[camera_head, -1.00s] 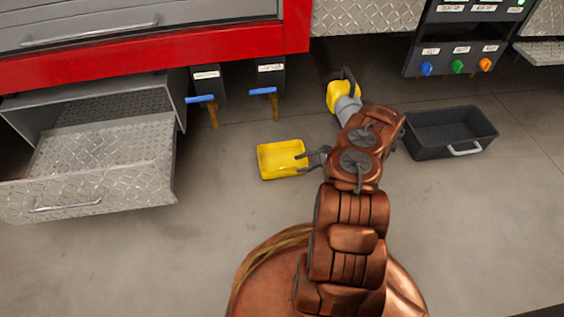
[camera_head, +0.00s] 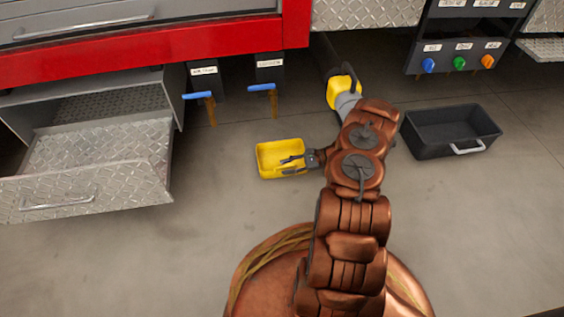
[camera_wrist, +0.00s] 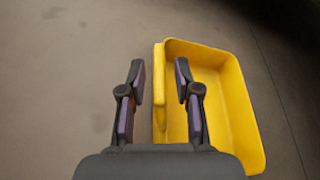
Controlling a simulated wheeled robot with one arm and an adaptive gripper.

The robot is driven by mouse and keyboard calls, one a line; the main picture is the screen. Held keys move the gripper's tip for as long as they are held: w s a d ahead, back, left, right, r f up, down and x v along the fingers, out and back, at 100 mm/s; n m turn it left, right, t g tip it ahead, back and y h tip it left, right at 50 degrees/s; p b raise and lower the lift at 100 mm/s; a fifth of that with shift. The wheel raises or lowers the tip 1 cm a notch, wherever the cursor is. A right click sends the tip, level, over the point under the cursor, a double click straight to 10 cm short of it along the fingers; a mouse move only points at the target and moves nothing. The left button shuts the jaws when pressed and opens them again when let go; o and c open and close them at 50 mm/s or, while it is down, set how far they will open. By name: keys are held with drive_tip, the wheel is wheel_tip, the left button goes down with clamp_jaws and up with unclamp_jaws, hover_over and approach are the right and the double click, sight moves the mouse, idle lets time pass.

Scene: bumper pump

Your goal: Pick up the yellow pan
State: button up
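The yellow pan (camera_head: 267,165) is a shallow rectangular tray lying on the floor, left of my arm in the head view. It also shows in the wrist view (camera_wrist: 240,110), on the right side. My gripper (camera_head: 292,165) is at the pan's right side in the head view, with its fingers over the rim. In the wrist view my gripper (camera_wrist: 160,70) has its two fingers apart, one on each side of the pan's near wall. A gap shows between each fingertip and the wall. The gripper's base hides part of the pan's lower edge.
A black bin (camera_head: 437,150) with a grey handle sits right of my arm. An open metal drawer (camera_head: 100,160) is at the left. Blue-handled taps (camera_head: 262,88) hang under the red bench (camera_head: 150,50). A yellow object (camera_head: 343,92) is beyond my arm. The floor left of the pan is clear.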

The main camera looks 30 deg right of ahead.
clamp_jaws()
idle(0.7)
